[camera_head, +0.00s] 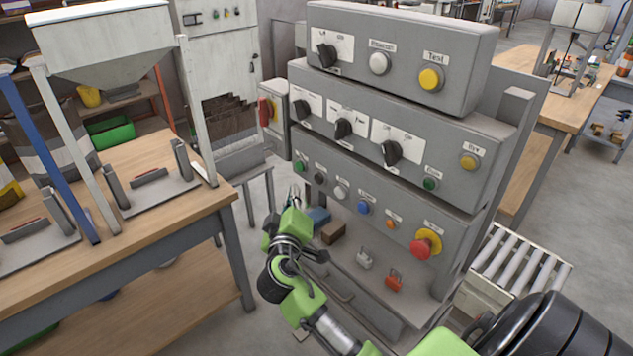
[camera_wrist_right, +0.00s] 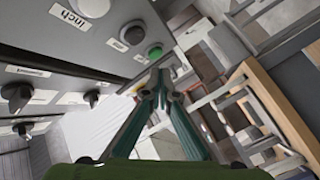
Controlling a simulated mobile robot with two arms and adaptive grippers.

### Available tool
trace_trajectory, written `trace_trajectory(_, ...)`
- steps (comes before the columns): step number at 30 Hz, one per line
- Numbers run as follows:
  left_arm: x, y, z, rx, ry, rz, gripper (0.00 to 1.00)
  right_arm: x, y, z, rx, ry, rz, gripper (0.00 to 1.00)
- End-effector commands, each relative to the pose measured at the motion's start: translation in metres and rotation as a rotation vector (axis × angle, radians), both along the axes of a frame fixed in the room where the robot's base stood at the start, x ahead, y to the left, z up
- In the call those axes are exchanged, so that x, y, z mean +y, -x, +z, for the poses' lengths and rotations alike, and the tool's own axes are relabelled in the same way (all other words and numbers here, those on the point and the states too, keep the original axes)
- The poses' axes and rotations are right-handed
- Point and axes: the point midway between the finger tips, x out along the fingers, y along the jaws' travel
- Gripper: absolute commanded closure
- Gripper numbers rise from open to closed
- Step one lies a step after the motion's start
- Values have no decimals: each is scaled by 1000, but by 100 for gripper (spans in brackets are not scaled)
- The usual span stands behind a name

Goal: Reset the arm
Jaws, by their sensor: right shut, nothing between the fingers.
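My right arm reaches up from the bottom right in the head view, with green and dark links. My right gripper (camera_head: 296,193) is in front of the lower left part of the grey control panel (camera_head: 460,213), near its left edge. In the wrist view the right gripper's fingers (camera_wrist_right: 161,76) meet at their tips and hold nothing. A green button (camera_wrist_right: 155,52) shows just beyond the tips; I cannot tell whether they touch it. In the head view a green button (camera_head: 299,167) sits just above the gripper. My left gripper is not in view.
The panel carries several knobs, buttons and a red emergency stop (camera_head: 425,244). Padlocks (camera_head: 394,280) and small blocks (camera_head: 332,232) lie on the ledge below. A wooden workbench (camera_head: 150,235) stands left and a roller conveyor (camera_head: 520,262) right. Open floor lies between bench and panel.

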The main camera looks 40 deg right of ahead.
Motion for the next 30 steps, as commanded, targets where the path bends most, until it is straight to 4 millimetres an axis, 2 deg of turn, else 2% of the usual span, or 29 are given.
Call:
trace_trajectory(6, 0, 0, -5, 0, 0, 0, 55, 15, 1, 0, -1, -2, 0, 100)
trace_trajectory(23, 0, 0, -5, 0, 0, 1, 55, 17, 1, -2, 3, -1, 1, 100)
trace_trajectory(26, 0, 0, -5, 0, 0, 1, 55, 21, -1, -21, 38, -10, 21, 100)
trace_trajectory(29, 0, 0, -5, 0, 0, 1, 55, 31, -5, -68, 121, -36, 69, 100)
trace_trajectory(30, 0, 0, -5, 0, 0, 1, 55, 36, -5, -94, 166, -51, 94, 100)
